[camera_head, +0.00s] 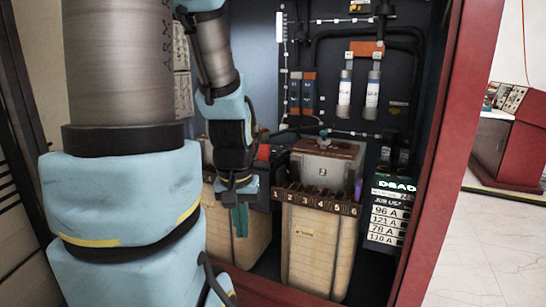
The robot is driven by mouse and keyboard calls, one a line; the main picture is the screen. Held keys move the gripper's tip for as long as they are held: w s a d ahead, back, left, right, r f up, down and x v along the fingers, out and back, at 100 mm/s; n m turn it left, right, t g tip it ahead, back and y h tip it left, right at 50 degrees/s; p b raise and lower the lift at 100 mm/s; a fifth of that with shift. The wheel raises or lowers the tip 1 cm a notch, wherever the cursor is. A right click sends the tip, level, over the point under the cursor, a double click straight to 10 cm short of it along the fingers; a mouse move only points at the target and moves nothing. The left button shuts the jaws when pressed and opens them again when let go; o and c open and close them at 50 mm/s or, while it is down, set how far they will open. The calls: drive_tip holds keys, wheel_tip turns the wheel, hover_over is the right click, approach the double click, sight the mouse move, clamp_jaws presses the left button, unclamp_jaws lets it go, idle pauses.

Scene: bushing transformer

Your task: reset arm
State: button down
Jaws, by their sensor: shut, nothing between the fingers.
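My arm fills the left of the head view, with thick blue and grey links close to the camera. My gripper (240,221) hangs at the arm's end, pointing down, with its teal fingers closed together and nothing seen between them. It is in front of the left beige block and to the left of the middle beige block (318,240). I cannot tell whether it touches either one.
A dark cabinet with a red frame (440,150) surrounds the workspace. A numbered brown strip (317,199) tops the middle block. Two white cylinders (373,92) hang on the back panel. A label panel (390,212) stands right. Tiled floor (490,250) and a red console (508,150) lie outside.

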wheel_tip(320, 180, up, 13)
drive_tip(key=p, duration=1.2)
drive_tip(key=shift+w, duration=0.2)
